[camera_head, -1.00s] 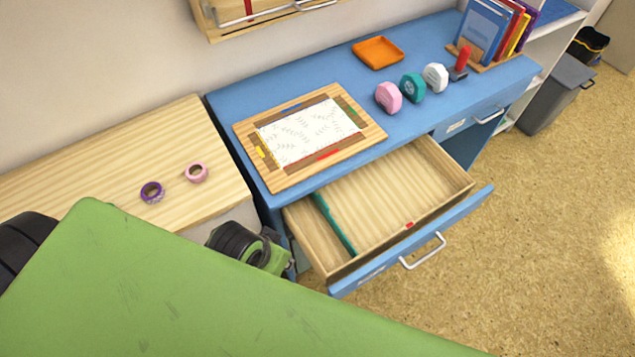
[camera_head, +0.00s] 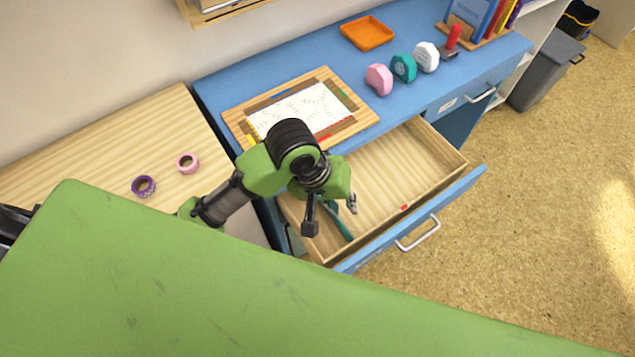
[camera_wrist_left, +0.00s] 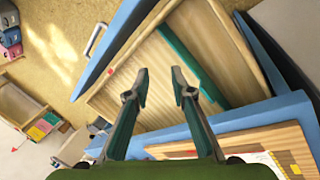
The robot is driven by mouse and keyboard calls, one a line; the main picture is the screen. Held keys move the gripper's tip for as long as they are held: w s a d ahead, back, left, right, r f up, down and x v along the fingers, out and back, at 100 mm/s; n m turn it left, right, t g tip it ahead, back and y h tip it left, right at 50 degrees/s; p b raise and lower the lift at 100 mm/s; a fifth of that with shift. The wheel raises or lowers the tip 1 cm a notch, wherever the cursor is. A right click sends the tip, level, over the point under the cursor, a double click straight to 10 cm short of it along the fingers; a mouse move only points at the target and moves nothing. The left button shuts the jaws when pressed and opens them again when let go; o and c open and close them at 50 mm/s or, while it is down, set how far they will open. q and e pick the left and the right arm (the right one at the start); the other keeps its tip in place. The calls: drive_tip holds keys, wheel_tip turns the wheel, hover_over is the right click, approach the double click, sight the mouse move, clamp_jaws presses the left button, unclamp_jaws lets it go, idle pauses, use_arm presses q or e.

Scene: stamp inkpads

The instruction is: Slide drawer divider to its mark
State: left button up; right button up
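The drawer (camera_head: 430,160) stands pulled out under the blue desk. The drawer divider (camera_head: 341,226) is a thin teal strip across the drawer near its left end, partly hidden by my gripper. It also shows in the left wrist view (camera_wrist_left: 184,52). A small red mark (camera_head: 404,208) is on the drawer's front wall, to the right of the divider. My left gripper (camera_head: 332,215) is above the drawer's left part, near the divider. In the left wrist view its two fingers (camera_wrist_left: 160,82) are apart with nothing between them. My right gripper is not seen.
A wooden framed board with white paper (camera_head: 318,108) lies on the desk behind the drawer. Pink, teal and white stamps (camera_head: 403,68) and an orange tray (camera_head: 367,33) stand farther back. Tape rolls (camera_head: 187,162) lie on the wooden surface at left. The drawer's right part is empty.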

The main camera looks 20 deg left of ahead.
use_arm(q)
drive_tip(key=w+a+r+n+g+y, duration=0.2)
drive_tip(key=w+a+r+n+y, duration=0.2)
drive_tip(key=w+a+r+n, duration=0.3)
drive_tip(key=shift+n, duration=0.5)
drive_tip(key=f, duration=1.4)
drive_tip(key=shift+s+a+f, duration=0.1)
drive_tip(key=shift+a, duration=0.3)
clamp_jaws()
